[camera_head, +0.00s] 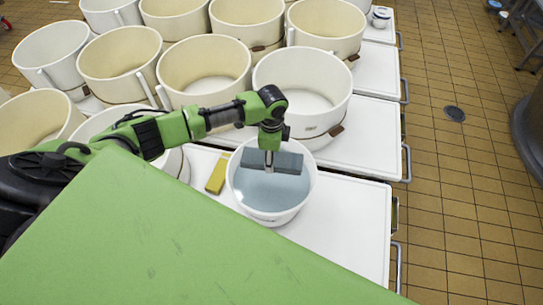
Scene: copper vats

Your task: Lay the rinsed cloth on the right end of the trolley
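My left gripper (269,163) points down over a white bucket (273,216) of bluish water. Its fingers look closed on the middle of a grey-blue cloth (289,162). The cloth spreads to both sides of the fingers, within the bucket's rim. I cannot tell whether its lower edge touches the water. The bucket stands on the white trolley top (352,222), whose right end is bare. My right gripper is not in view.
A yellow block, perhaps a sponge (217,175), lies left of the bucket. Several large cream tubs (306,88) crowd the trolleys behind. Metal handles (396,265) stick out on the trolley's right side. Beyond is tiled floor with a drain (454,113).

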